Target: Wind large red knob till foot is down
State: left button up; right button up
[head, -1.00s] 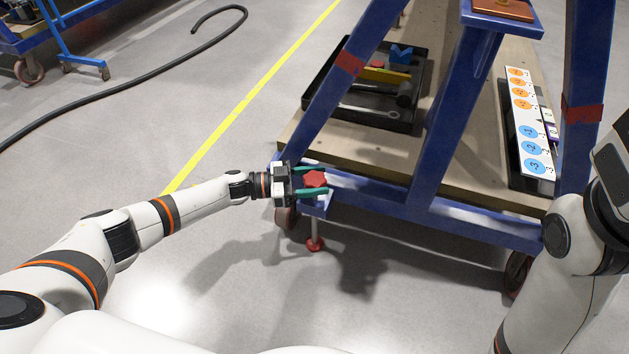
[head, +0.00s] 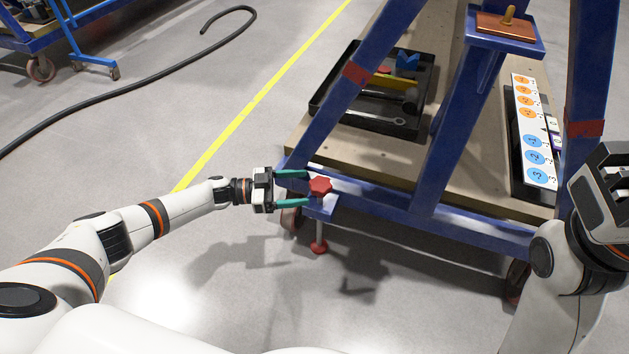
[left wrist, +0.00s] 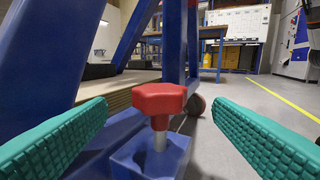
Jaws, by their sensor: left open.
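The large red lobed knob (head: 320,186) sits on a threaded rod above a blue bracket at the frame's lower corner. In the left wrist view the knob (left wrist: 159,101) is centred, with bare rod (left wrist: 160,140) between it and the bracket. My left gripper (head: 293,188) is open, its green fingers pointing at the knob and their tips just short of it, apart from it. The red foot (head: 319,247) hangs on a rod under the bracket; whether it touches the floor I cannot tell. My right gripper (head: 606,190) is at the right edge, its fingers not clear.
The blue frame (head: 440,150) carries a wooden deck (head: 450,180) with a black tool tray (head: 345,105) and a white strip of numbered discs (head: 527,105). Castors stand near the foot and at the right.

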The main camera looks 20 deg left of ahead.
pick_arm(q)
jog(key=p+v, duration=0.1)
jog(key=v, duration=0.5)
dwell(0.3)
